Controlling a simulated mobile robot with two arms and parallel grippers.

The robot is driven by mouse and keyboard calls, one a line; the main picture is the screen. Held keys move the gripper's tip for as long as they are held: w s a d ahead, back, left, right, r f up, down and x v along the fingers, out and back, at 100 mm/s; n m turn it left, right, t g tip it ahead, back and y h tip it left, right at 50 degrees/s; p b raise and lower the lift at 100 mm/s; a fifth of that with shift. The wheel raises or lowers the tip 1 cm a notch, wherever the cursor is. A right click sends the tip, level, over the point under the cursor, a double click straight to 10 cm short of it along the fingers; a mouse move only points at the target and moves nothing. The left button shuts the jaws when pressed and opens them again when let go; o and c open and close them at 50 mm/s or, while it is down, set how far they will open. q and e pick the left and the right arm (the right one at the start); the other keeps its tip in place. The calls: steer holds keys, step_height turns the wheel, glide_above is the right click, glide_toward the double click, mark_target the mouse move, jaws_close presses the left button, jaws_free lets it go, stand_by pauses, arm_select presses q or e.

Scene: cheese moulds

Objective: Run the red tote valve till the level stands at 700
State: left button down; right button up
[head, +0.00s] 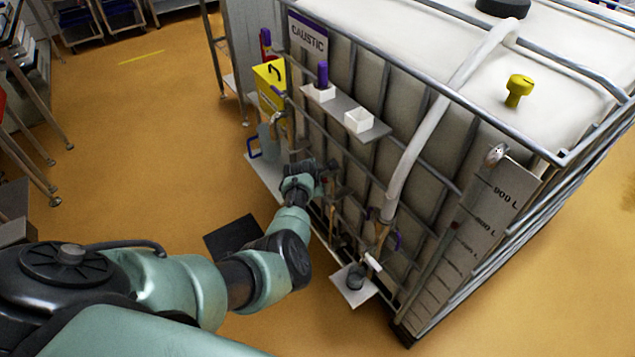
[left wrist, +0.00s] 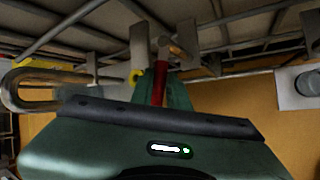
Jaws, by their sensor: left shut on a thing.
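The caged white tote (head: 420,70) with a CAUSTIC sign (head: 308,36) stands at centre right. A level scale (head: 480,235) on its near right corner shows 900 L and lower marks; I cannot make out where the level stands. My left gripper (head: 326,172) reaches the tote's left-facing side low down, its fingers partly hidden by the wrist. In the left wrist view the red valve handle (left wrist: 160,84) stands between the fingers of my left gripper (left wrist: 161,72), which is shut on it. The valve body is mostly hidden. My right gripper is not in view.
A pale hose (head: 440,120) runs down to a purple-handled fitting above a grey cup (head: 356,276) on a white plate.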

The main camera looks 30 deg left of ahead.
arm_select(q)
steer(key=shift+s+d+n+y, duration=0.2)
steer(key=shift+d+n+y, duration=0.2)
steer(key=shift+n, duration=0.2)
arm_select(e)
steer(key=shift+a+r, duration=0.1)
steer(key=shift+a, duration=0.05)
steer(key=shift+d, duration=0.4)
arm_select(q)
steer(key=c, duration=1.6)
jaws_free()
steer(key=shift+c, duration=0.2)
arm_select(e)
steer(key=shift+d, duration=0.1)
